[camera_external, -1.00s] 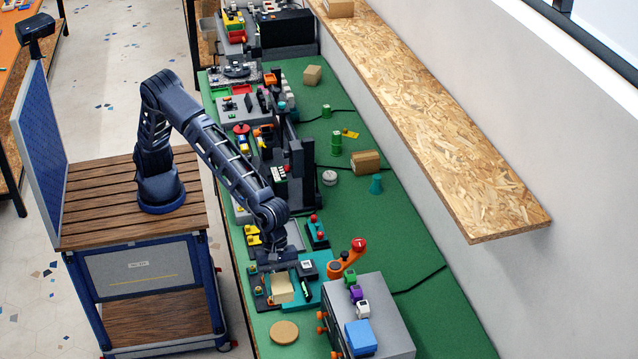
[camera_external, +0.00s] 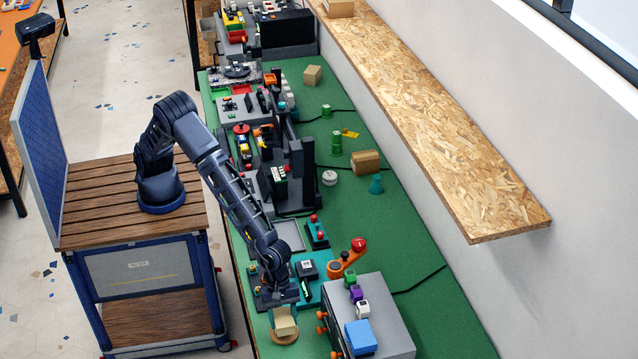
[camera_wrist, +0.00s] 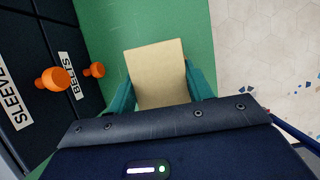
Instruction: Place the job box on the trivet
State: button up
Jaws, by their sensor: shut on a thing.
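The job box (camera_external: 285,324) is a small tan block, held at my gripper (camera_external: 284,312). In the wrist view the box (camera_wrist: 155,72) sits between the two teal fingers of my gripper (camera_wrist: 158,88), which is shut on it. The trivet (camera_external: 284,340) is a round tan disc near the front of the green bench. The box covers much of it in the external view; I cannot tell whether they touch. The trivet is hidden in the wrist view.
A grey drawer cabinet (camera_external: 385,318) with orange knobs stands close to the right of the trivet, with a blue block (camera_external: 361,338) on top. A teal tray (camera_external: 312,272) lies behind the gripper. The bench edge is close on the left.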

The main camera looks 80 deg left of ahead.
jog(key=shift+f, duration=1.3)
jog(key=shift+f, duration=0.15)
jog(key=o, duration=1)
jog(key=shift+v, duration=6.15)
